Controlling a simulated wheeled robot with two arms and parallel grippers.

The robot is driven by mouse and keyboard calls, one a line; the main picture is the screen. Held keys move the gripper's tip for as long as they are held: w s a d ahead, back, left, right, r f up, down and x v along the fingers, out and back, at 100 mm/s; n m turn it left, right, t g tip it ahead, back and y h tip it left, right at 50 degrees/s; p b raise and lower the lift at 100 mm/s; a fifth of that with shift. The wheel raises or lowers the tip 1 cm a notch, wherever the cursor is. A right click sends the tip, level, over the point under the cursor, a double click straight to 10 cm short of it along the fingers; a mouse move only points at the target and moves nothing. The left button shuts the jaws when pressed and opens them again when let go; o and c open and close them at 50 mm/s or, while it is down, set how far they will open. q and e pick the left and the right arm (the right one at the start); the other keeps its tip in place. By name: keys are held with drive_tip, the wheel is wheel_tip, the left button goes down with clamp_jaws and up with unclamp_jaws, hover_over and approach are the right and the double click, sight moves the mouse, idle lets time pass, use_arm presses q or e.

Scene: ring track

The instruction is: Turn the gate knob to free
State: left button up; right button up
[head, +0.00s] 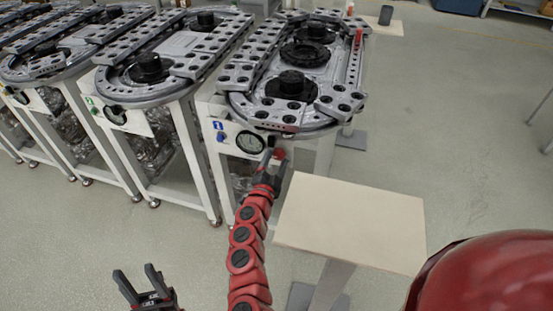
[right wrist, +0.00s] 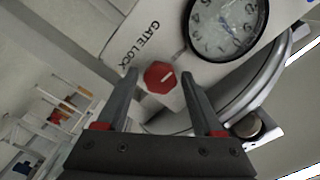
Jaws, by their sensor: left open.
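The gate knob (right wrist: 160,77) is a red, many-sided knob with a white pointer line, set in a pale panel marked GATE LOCK. My right gripper (head: 273,162) is open at the knob. In the right wrist view its fingers stand on either side of the knob with gaps, and I cannot tell how deep they reach. The pointer line lies slanted in that view; no free mark is readable. My left gripper (head: 134,272) is open and empty, low at the left.
A round gauge (right wrist: 225,25) sits beside the knob on the panel. Blue labels (head: 219,131) are left of the gauge. A beige table (head: 350,220) stands just right of my right arm. More track machines (head: 150,65) line the left.

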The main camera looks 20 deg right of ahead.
drive_tip(key=shift+o, duration=0.4)
drive_tip(key=p+v, duration=0.1)
drive_tip(key=v, duration=1.6)
drive_tip(key=shift+s+a, duration=0.15)
